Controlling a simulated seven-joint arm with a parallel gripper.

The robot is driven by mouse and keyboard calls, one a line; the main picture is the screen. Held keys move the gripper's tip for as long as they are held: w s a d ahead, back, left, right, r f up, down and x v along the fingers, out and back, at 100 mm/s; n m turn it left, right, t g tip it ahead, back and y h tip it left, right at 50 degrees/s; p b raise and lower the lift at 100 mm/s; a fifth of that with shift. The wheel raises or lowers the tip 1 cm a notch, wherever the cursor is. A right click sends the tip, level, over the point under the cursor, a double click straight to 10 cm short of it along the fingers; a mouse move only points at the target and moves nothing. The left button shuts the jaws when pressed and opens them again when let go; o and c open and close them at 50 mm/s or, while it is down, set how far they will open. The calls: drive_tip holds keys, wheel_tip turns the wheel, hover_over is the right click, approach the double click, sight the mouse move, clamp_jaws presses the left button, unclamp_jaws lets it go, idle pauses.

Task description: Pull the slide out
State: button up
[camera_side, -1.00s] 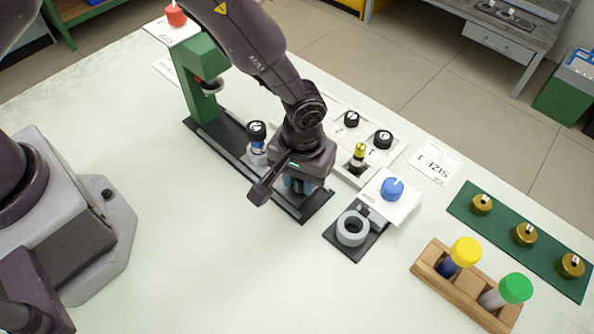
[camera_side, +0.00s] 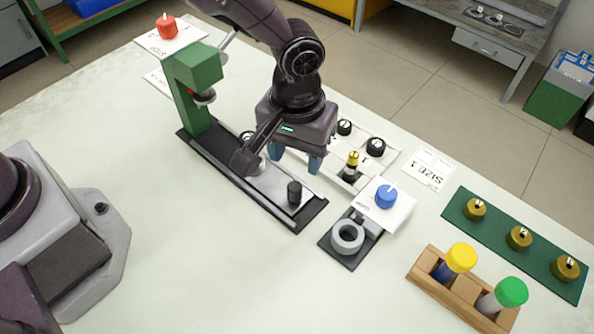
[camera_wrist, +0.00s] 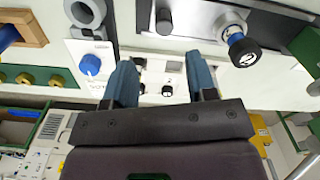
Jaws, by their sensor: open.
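The slide (camera_side: 270,183) is a silver plate in a long dark track (camera_side: 290,216) under a green press (camera_side: 196,72). Its upright black knob (camera_side: 294,187) stands near the track's front end and also shows in the wrist view (camera_wrist: 163,21). A black-capped post (camera_wrist: 241,48) stands on the slide behind the knob; my wrist mostly hides it in the side view. My gripper (camera_side: 296,160) is open and empty, above and beyond the knob, apart from it. In the wrist view its blue fingers (camera_wrist: 161,65) have nothing between them.
A white tray with black-capped pieces (camera_side: 376,147) lies behind the gripper. A grey ring fixture (camera_side: 348,237) and a blue knob (camera_side: 386,196) on a white card stand right. A wooden rack (camera_side: 425,265) is front right. The table front is clear.

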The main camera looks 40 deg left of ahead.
drive_tip(key=shift+r, duration=1.6)
drive_tip(key=s+a+r+m+t, duration=0.1)
drive_tip(key=s+a+r+t, duration=0.1)
drive_tip(key=s+a+r, duration=0.5)
drive_tip(key=s+a+r+m+t, duration=0.2)
drive_tip(key=s+a+r, duration=0.6)
drive_tip(key=a+r, duration=0.4)
drive_tip(key=a+t, duration=0.1)
drive_tip(key=a, duration=0.3)
drive_tip(key=shift+s+m+t, duration=0.2)
drive_tip(key=shift+m+t, duration=0.1)
drive_tip(key=shift+r, duration=0.1)
